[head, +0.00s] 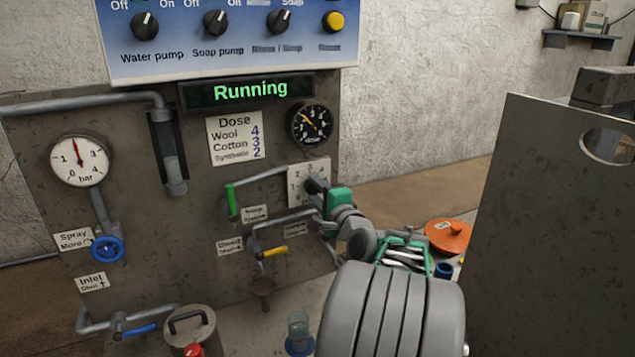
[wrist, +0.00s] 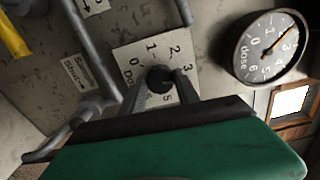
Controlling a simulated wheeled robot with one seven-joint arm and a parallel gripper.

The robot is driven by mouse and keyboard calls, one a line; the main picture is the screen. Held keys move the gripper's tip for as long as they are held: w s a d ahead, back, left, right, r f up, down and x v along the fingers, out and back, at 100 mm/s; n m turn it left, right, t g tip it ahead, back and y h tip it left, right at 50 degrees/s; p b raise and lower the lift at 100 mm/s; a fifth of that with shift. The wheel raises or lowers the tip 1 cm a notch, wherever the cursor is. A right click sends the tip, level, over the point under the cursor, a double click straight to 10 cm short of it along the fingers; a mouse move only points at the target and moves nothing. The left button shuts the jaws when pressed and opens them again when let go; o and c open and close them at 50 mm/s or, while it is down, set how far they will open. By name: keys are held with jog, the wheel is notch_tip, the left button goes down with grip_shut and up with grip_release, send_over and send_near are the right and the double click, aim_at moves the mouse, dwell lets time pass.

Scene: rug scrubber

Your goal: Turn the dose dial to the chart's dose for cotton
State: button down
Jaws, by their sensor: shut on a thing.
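The dose dial is a dark knob (wrist: 159,78) on a pale plate (wrist: 130,57) with numbers around it. My gripper (wrist: 165,84) is shut on the knob, one finger on each side. In the head view my green and grey gripper (head: 322,191) reaches the plate and hides part of it. I cannot read the knob's pointer. The dose chart (head: 235,138) reads Wool 4, Cotton 3, Synthetic 2. The round dose gauge (head: 310,124) has a yellow needle. In the wrist view the gauge (wrist: 264,47) needle points to about 2 to 3; the exact value is unclear.
A display (head: 248,91) reads "Running". A green-handled valve (head: 231,200) and a yellow-handled valve (head: 273,252) are left of the dial. A grey panel (head: 550,220) stands at right. An orange lid (head: 447,237) lies behind my arm.

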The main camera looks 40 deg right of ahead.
jog(key=shift+r+m+p, duration=0.1)
jog(key=shift+m+p, duration=0.9)
jog(key=shift+m, duration=0.3)
jog(key=c, duration=0.9)
grip_release()
jog(key=shift+s, duration=0.1)
jog(key=v, duration=0.7)
jog(key=shift+s+b, duration=0.3)
jog(key=shift+b, duration=0.15)
jog(key=shift+a, duration=0.15)
jog(key=v, duration=0.9)
jog(key=shift+b, duration=0.35)
